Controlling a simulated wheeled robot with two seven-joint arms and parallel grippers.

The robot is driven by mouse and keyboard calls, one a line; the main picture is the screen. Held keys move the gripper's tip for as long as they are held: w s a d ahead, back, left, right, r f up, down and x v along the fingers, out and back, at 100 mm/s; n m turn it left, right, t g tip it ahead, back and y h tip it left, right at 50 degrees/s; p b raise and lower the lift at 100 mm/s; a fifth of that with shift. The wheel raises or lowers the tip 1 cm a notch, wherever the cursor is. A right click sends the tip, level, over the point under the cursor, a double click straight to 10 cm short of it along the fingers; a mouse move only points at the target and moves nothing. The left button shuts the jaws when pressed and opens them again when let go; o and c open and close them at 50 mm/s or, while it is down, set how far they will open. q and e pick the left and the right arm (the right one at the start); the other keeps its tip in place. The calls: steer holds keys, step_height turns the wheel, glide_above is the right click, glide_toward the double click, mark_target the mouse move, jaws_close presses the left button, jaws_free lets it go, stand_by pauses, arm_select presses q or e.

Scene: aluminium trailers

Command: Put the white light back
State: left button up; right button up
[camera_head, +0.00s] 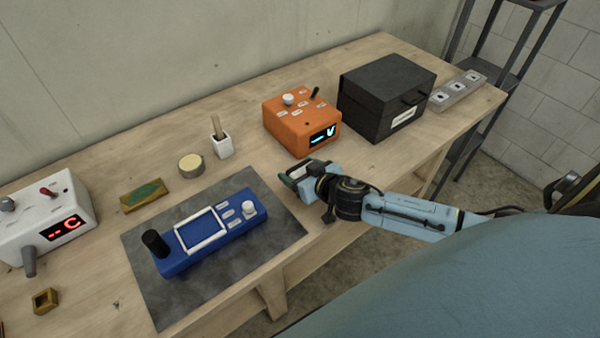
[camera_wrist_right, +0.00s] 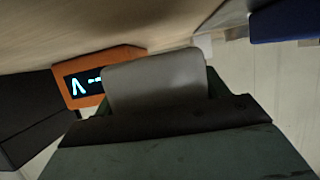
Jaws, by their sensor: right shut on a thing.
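My right gripper (camera_head: 298,175) reaches in from the right, over the table's front edge, right of the blue device and in front of the orange box. It is shut on a pale, rounded block, which I take to be the white light (camera_head: 296,171). In the right wrist view the block (camera_wrist_right: 157,82) looks grey in shadow, above the dark green and black gripper parts. The blue device (camera_head: 180,262) lies on a dark grey mat (camera_head: 150,302); it has a white-framed panel, small pale buttons, a black knob and a white knob. My left gripper is out of view.
The orange box (camera_head: 290,128) with a lit display and the black case (camera_head: 365,105) stand behind my gripper. A grey socket strip (camera_head: 459,91) lies beyond. A white box (camera_head: 70,205), a sponge (camera_head: 143,195), a round tin (camera_head: 191,165) and a brush cup (camera_head: 222,147) stand left.

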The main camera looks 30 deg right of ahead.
steer(key=shift+f, duration=0.25)
steer(key=shift+f+b, duration=0.45)
steer(key=shift+f, duration=0.1)
steer(key=o, duration=1.1)
steer(key=shift+s+f, duration=0.1)
steer(key=shift+s, duration=0.05)
steer(key=shift+o, duration=0.2)
steer(key=shift+r+p, duration=0.45)
steer(key=shift+r, duration=0.05)
steer(key=v, duration=1.2)
steer(key=shift+r, duration=0.15)
